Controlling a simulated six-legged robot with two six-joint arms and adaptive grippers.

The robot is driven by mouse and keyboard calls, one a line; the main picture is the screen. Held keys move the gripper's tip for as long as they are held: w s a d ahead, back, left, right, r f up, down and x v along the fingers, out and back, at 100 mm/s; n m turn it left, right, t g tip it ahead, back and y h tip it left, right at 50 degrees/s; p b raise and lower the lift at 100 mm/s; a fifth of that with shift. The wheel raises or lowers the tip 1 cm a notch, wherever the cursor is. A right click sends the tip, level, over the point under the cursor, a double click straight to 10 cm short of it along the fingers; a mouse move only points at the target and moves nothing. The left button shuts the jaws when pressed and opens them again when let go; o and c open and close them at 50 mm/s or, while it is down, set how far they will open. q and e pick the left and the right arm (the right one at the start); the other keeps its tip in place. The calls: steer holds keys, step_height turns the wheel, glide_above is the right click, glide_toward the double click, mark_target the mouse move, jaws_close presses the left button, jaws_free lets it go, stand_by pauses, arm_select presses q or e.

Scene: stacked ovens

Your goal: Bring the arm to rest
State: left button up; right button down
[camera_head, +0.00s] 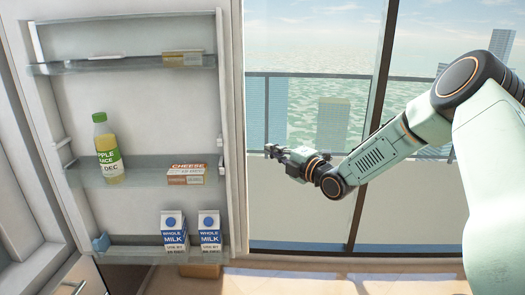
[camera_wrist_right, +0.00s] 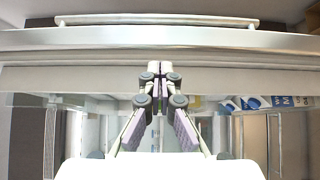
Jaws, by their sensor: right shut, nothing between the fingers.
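My right arm comes in from the right in the head view, pale green with dark joints. Its gripper (camera_head: 272,150) points left, in front of the window and a little right of the open fridge door's edge. In the right wrist view the gripper (camera_wrist_right: 159,70) is shut, its fingertips together with nothing between them. A pale edge with a long bar handle (camera_wrist_right: 160,20) lies beyond the fingertips. My left gripper is in neither view.
The open fridge door (camera_head: 232,130) holds apple juice (camera_head: 108,150), a cheese box (camera_head: 186,174), milk cartons (camera_head: 174,229) and another small box (camera_head: 183,59) on its shelves. A drawer handle (camera_head: 72,288) shows at lower left. Window frames (camera_head: 375,110) stand behind the arm.

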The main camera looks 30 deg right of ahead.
steer(key=s+a+f+m+g+b, duration=0.2)
steer(key=s+a+f+m+g, duration=0.15)
steer(key=f+m, duration=0.35)
steer(key=s+a+f+m+g+h+b, duration=0.1)
steer(key=s+a+f+m+g+b, duration=0.1)
steer(key=s+a+f+m, duration=0.5)
steer(key=s+a+f+m+g+b, duration=0.2)
steer(key=a+f+m, duration=0.15)
steer(key=f, duration=0.65)
steer(key=s+a+f+g+b, duration=0.2)
steer(key=s+f+g+b, duration=0.1)
steer(key=s+f, duration=0.5)
steer(key=s+a+f+m+g+h+b, duration=0.1)
steer(key=s+f+g+b, duration=0.3)
steer(key=s+f, duration=0.5)
steer(key=s+a+f+m+g+b, duration=0.1)
steer(key=s+a+f+g+b, duration=0.2)
steer(key=s+f, duration=0.6)
steer(key=s+b, duration=0.1)
steer(key=s, duration=0.6)
steer(key=shift+a+f+h, duration=0.15)
steer(key=shift+a+h, duration=0.15)
steer(key=shift+a, duration=0.05)
